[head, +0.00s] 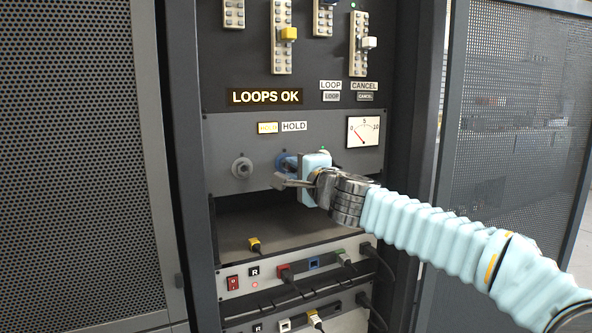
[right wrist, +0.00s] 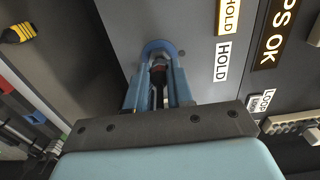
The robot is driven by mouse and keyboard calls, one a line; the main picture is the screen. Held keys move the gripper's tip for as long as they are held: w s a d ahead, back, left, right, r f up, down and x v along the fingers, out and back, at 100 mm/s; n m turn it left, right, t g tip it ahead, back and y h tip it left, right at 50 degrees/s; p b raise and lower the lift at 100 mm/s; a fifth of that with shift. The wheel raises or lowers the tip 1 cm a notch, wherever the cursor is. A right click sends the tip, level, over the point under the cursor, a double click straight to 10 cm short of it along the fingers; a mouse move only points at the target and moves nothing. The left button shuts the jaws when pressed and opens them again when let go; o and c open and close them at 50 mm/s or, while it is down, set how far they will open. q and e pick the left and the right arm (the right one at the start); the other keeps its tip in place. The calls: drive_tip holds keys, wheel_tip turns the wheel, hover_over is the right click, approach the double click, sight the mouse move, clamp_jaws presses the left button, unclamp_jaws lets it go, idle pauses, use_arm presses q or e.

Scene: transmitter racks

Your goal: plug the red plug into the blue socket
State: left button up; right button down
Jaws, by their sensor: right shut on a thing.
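The red plug (head: 285,272) sits in the lower rack unit, in the leftmost socket of its row, with a dark cable hanging from it. The blue socket (head: 314,263) is just right of it and looks empty. My right gripper (head: 283,180) is well above them, at the grey panel. In the right wrist view its fingers (right wrist: 158,95) are shut on a dark knob with a reddish part (right wrist: 158,72), inside a blue collar (right wrist: 157,46). The collar also shows in the head view (head: 287,160), partly hidden by the gripper. My left gripper is not in view.
A grey round knob (head: 241,167) is left of the gripper. A yellow plug (head: 254,245) lies below at the open shelf. A green plug (head: 341,257) and a black plug (head: 368,250) are right of the blue socket. A lit sign (head: 265,97) reads LOOPS OK.

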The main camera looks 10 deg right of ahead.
drive_tip(key=shift+w+a, duration=0.15)
drive_tip(key=shift+w, duration=0.25)
drive_tip(key=c, duration=0.9)
unclamp_jaws()
drive_tip(key=b+v, duration=0.1)
drive_tip(key=v, duration=1.3)
drive_tip(key=shift+w, duration=0.1)
